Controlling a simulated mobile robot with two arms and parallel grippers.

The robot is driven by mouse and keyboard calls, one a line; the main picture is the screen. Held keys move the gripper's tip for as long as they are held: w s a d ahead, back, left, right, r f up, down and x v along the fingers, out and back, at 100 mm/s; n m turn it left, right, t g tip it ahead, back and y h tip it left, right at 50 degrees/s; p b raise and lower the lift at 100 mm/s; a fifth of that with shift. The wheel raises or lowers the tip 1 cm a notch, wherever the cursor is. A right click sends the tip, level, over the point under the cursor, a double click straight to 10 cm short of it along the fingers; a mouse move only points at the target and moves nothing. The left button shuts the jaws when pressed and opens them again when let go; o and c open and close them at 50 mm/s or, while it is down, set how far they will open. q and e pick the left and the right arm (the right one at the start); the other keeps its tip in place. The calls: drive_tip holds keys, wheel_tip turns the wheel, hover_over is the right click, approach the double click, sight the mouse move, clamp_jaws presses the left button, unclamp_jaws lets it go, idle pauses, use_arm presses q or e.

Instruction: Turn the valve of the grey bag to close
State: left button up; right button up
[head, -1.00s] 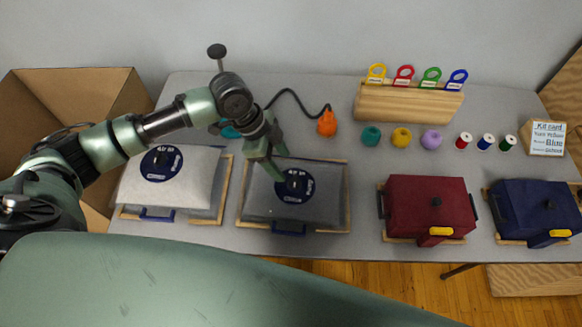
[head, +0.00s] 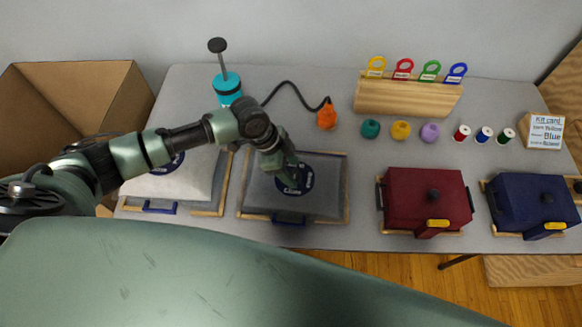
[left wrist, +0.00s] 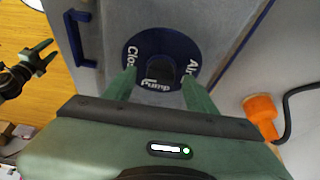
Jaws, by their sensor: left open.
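The grey bag (head: 325,205) lies flat in a wooden frame at the table's middle left. Its round dark blue valve plate (head: 307,178) reads Close, Pump and Air in the left wrist view (left wrist: 150,38). A dark valve knob (left wrist: 161,73) stands at the plate's centre; which label it points to is not clear. My left gripper (head: 291,184) is over the plate. In the left wrist view its open fingers (left wrist: 161,88) are on either side of the knob, with gaps visible. My right gripper (left wrist: 43,57) shows open and empty at that view's left edge, above the floor.
A white bag (head: 192,188) lies to the left, partly under my left arm. A teal pump (head: 227,92) and an orange nozzle (head: 327,116) on a black hose are behind. A red bag (head: 425,195) and a navy bag (head: 528,200) lie to the right.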

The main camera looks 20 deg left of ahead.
use_arm(q)
clamp_jaws()
drive_tip(key=shift+m, duration=0.4)
unclamp_jaws()
drive_tip(key=b+v, duration=0.1)
drive_tip(key=v, duration=0.6)
drive_tip(key=shift+a+r, duration=0.25)
drive_tip(key=shift+r, duration=0.15)
